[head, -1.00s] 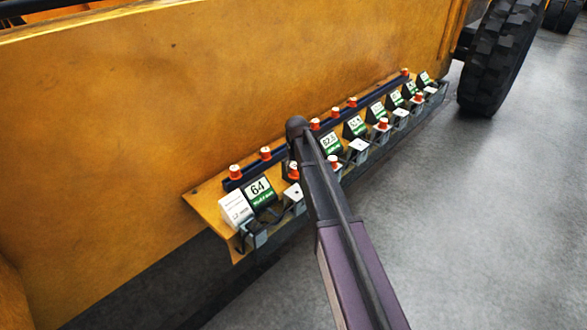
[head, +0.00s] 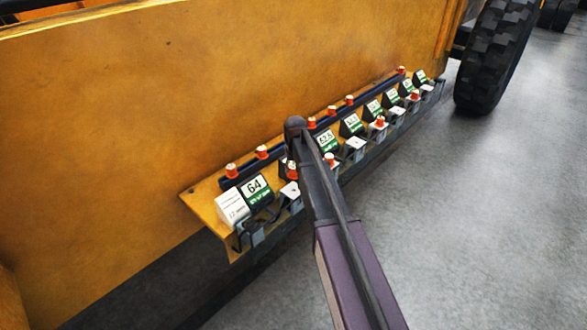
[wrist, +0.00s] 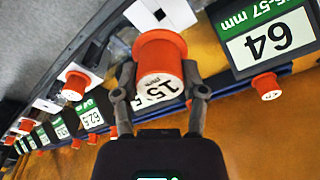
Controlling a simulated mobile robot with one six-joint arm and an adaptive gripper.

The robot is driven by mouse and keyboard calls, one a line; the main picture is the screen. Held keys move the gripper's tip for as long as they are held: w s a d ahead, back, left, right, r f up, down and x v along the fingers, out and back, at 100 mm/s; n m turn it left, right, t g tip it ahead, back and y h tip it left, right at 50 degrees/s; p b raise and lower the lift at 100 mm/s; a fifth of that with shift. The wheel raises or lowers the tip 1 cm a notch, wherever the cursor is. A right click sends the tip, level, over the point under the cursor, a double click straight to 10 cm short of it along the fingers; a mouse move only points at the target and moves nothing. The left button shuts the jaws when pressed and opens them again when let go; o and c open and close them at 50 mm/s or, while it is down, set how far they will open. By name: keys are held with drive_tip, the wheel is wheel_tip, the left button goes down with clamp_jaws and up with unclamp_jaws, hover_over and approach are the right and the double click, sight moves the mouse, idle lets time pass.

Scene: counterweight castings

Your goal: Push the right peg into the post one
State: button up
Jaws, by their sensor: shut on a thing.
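My gripper (wrist: 160,94) is shut on an orange peg (wrist: 160,52) in the wrist view, one finger on each side of it. The peg's pale end face bears upside-down print that looks like 15 mm. A white square-topped post (wrist: 146,14) with a dark hole lies just past the peg, and the peg appears apart from the hole. In the head view, the orange peg (head: 291,172) shows partly beside my arm, close to a white-topped post (head: 290,190). My gripper itself is mostly hidden there.
Orange pegs (head: 262,152) stand along a dark blue rail (head: 243,178) behind a row of number cards, one reading 64 (head: 255,187). Some other posts hold orange pegs (head: 379,121). A yellow machine panel (head: 200,90) rises behind. Open grey floor (head: 470,220) lies to the right.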

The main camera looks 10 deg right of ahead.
sight(294, 177)
drive_tip(key=shift+f+b, duration=2.1)
drive_tip(key=shift+f, duration=0.25)
drive_tip(key=shift+f+b, duration=1.55)
idle(0.8)
drive_tip(key=o, duration=1.2)
drive_tip(key=shift+r, duration=0.15)
wheel_tip(294, 177, up, 9)
drive_tip(key=p, duration=0.9)
drive_tip(key=shift+f, duration=0.2)
idle(0.4)
